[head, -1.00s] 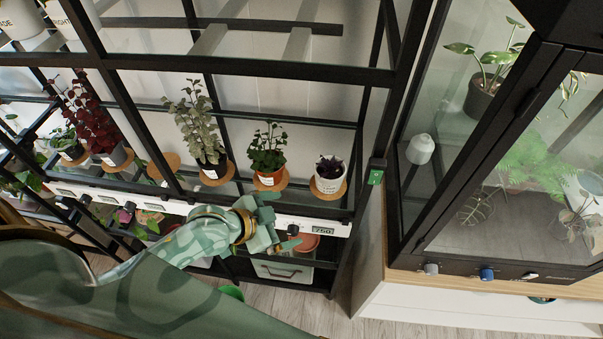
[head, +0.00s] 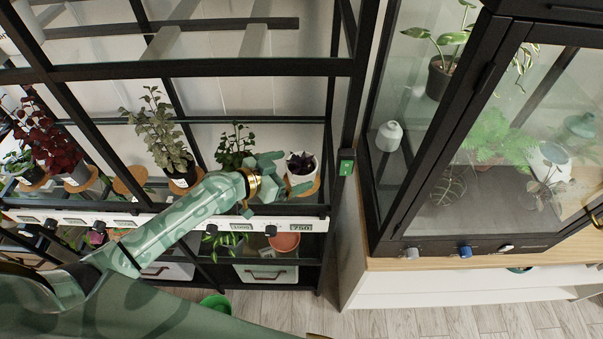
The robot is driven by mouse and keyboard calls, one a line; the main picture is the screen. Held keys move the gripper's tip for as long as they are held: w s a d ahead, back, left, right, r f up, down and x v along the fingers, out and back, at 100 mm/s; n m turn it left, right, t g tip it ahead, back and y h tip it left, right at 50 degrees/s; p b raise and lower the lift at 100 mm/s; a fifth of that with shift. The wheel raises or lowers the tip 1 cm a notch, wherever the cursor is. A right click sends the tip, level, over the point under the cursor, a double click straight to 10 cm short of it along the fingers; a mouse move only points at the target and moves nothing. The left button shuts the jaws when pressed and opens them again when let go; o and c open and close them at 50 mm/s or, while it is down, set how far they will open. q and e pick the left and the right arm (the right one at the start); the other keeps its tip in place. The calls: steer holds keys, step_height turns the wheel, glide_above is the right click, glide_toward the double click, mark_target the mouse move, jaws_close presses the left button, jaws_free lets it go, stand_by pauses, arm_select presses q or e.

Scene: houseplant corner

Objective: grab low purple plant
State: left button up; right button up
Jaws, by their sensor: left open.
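The low purple plant (head: 301,160) has dark leaves in a small white pot (head: 301,179). It stands upright on a round cork coaster (head: 313,189) at the right end of the rack's upper shelf. My left gripper (head: 284,175) is open just left of the pot, its fingers pointing right at the pot's left side. One finger is above and one below in the picture. I cannot tell whether they touch the pot. The gripper hides part of the coaster and the neighbouring plant's pot. My right gripper is not in view.
A green leafy plant (head: 235,146) stands close behind my left gripper. A grey-green plant (head: 158,135) and a red-leaved plant (head: 47,138) stand farther left. Black rack posts and bars frame the shelf. A glass cabinet (head: 440,240) stands to the right.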

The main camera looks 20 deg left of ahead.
mark_target(308, 163)
arm_select(q)
steer(key=x, duration=0.2)
steer(key=b+x, duration=0.1)
steer(key=x, duration=0.2)
steer(key=shift+w+a, duration=0.2)
steer(key=shift+a, duration=0.05)
steer(key=shift+s, duration=0.1)
steer(key=shift+c, duration=0.7)
steer(key=c, duration=1)
steer(key=shift+c, duration=0.7)
steer(key=shift+r, duration=0.15)
